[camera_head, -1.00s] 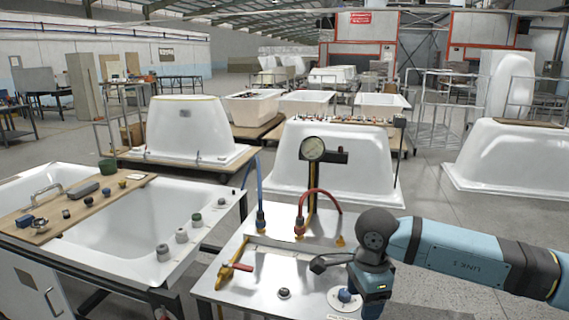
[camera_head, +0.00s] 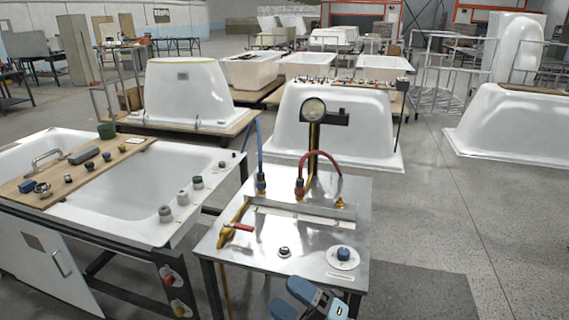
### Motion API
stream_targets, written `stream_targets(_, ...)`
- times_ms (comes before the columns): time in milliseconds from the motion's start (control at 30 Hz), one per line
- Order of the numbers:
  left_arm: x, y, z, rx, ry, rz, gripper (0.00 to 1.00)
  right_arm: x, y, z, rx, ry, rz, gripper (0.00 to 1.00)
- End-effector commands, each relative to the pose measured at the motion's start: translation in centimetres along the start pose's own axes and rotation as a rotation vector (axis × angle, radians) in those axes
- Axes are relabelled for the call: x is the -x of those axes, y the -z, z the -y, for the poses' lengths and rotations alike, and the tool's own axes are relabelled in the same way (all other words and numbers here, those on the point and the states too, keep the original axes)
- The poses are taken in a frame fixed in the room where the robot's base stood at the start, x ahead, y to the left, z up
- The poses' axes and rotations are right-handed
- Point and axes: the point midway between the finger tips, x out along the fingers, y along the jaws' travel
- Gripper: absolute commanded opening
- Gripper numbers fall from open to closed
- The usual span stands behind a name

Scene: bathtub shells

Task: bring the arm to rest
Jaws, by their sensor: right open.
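My right gripper (camera_head: 298,298) shows at the bottom edge, in front of the metal bench (camera_head: 225,262). It is blue and dark, open, and nothing shows between its fingers. The frame edge cuts off most of it and the arm behind it. It appears apart from the blue knob (camera_head: 343,254) on its white disc, which sits on the bench top above and to the right of it. My left gripper is not in view.
The bench carries a pressure gauge (camera_head: 314,109) on a post, a red hose (camera_head: 321,155), a blue hose (camera_head: 260,150) and a red-handled valve (camera_head: 238,227). A bathtub (camera_head: 130,200) with a wooden board (camera_head: 75,174) stands left. Floor (camera_head: 500,240) is open at right.

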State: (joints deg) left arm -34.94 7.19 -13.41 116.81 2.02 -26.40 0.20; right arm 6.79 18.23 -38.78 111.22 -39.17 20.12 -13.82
Motion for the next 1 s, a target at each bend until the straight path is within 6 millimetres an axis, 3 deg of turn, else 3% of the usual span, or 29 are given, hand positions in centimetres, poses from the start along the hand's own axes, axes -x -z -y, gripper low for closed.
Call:
stream_targets(133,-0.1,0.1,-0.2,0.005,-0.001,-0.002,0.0,6.3,-3.4,3.2,-0.369,-0.039,0.39,0.63)
stream_targets(300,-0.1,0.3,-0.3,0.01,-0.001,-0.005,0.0,15.7,-4.8,8.3,-0.762,-0.062,0.804,0.63)
stream_targets(500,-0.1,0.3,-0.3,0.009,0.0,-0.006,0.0,25.0,-2.9,13.2,-1.089,-0.073,1.147,0.63)
stream_targets(700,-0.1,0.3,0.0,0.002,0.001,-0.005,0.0,32.2,0.9,16.6,-1.331,-0.08,1.402,0.63)
stream_targets(767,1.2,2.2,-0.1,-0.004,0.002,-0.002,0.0,30.8,1.0,14.1,-1.316,-0.082,1.386,0.63)
stream_targets(1000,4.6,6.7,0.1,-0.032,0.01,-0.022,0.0,29.0,2.0,9.3,-1.286,-0.074,1.377,0.63)
